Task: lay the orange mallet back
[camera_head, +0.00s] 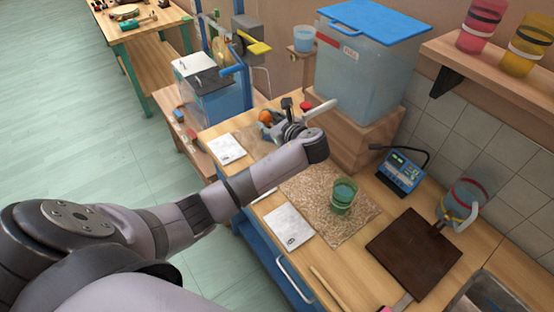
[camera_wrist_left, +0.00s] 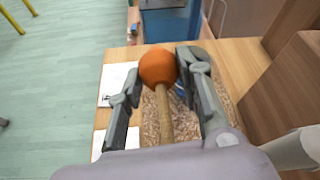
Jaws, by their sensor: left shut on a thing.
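The orange mallet has a round orange head (camera_wrist_left: 157,67) and a wooden handle (camera_wrist_left: 164,115) in the left wrist view. Its head also shows in the head view (camera_head: 265,116), past the end of my left arm. My left gripper (camera_wrist_left: 160,72) is shut on the mallet, which lies between its two fingers; the exact contact is hard to see. In the head view my left gripper (camera_head: 277,122) is above the far left part of the workbench (camera_head: 250,150), partly hidden by my own wrist. My right gripper is not in view.
A blue-lidded tank (camera_head: 360,75) on a wooden block stands close to my left gripper. A speckled mat (camera_head: 310,195) holds a green cup (camera_head: 343,195). White sheets (camera_head: 289,227) lie near the front edge. A dark board (camera_head: 413,250) lies at right.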

